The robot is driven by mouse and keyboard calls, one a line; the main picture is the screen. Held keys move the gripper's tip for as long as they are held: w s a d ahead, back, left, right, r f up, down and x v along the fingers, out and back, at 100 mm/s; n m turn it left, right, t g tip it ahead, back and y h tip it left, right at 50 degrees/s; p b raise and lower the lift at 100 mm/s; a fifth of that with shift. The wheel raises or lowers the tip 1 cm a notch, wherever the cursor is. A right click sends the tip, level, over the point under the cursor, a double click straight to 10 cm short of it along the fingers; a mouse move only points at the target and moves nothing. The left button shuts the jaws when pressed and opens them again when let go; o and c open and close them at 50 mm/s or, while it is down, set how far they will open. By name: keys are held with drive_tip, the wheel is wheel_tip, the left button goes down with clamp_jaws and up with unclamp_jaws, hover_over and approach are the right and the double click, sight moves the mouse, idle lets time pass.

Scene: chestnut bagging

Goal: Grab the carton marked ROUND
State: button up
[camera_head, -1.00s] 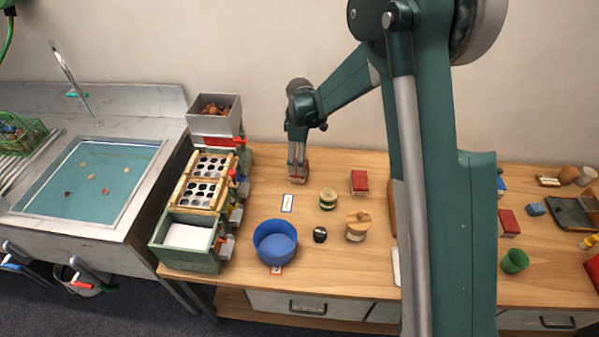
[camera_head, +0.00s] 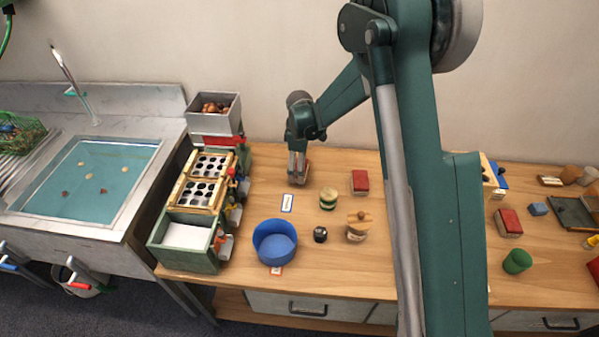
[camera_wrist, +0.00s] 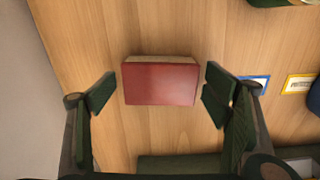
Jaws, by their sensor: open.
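A carton with a red top and pale sides (camera_wrist: 160,84) lies on the wooden table in the wrist view. No word can be read on it, so I cannot tell whether it is marked ROUND. My gripper (camera_wrist: 159,94) is open, with one dark green finger apart from the carton on each side. In the head view my gripper (camera_head: 298,178) points down at the back left of the table and hides most of this carton. Two other red-topped cartons stand on the table, one right of my gripper (camera_head: 360,182) and one beyond my arm (camera_head: 508,222).
A blue-edged card (camera_head: 287,203), a green-banded round container (camera_head: 328,198), a blue bowl (camera_head: 275,242), a dark jar (camera_head: 320,234) and a wooden-lidded jar (camera_head: 358,227) stand nearer the front. A rack with holed trays (camera_head: 184,198) is on the left. The wall is close behind.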

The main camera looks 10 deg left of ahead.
idle(0.4)
drive_tip(key=c, duration=1.1)
drive_tip(key=shift+r, duration=0.2)
drive_tip(key=shift+r+p, duration=1.05)
drive_tip(key=shift+r, duration=3.8)
